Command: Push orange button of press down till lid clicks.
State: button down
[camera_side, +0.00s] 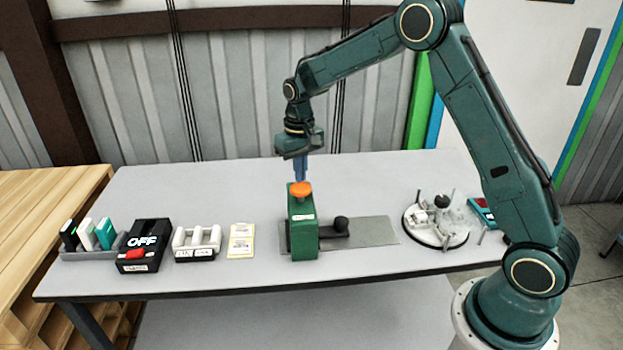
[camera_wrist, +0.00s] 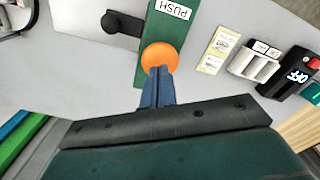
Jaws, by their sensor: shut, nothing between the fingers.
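The press is a green upright block (camera_side: 302,228) on a grey metal plate (camera_side: 375,231) near the table's middle. Its round orange button (camera_side: 300,189) sits on top; it also shows in the wrist view (camera_wrist: 159,57). A black knob on an arm (camera_side: 341,225) sticks out to the press's right in the side view. My gripper (camera_side: 300,180) points down with its blue fingers shut and empty, right at the button. In the wrist view the fingertips (camera_wrist: 158,72) overlap the button's near edge. I cannot tell whether they touch it. No lid can be made out.
Left of the press are a yellow card (camera_side: 241,241), a white two-switch block (camera_side: 197,243), a black box marked OFF (camera_side: 143,246) and a grey rack (camera_side: 92,252) with upright pieces. A round white fixture (camera_side: 436,222) stands to the right. The table behind the press is clear.

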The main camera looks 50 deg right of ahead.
aim_at(301, 186)
jog(key=shift+f, duration=0.25)
jog(key=shift+f, duration=1.3)
jog(key=shift+r, duration=0.15)
dwell(0.3)
notch_tip(301, 186, up, 9)
dwell(1.3)
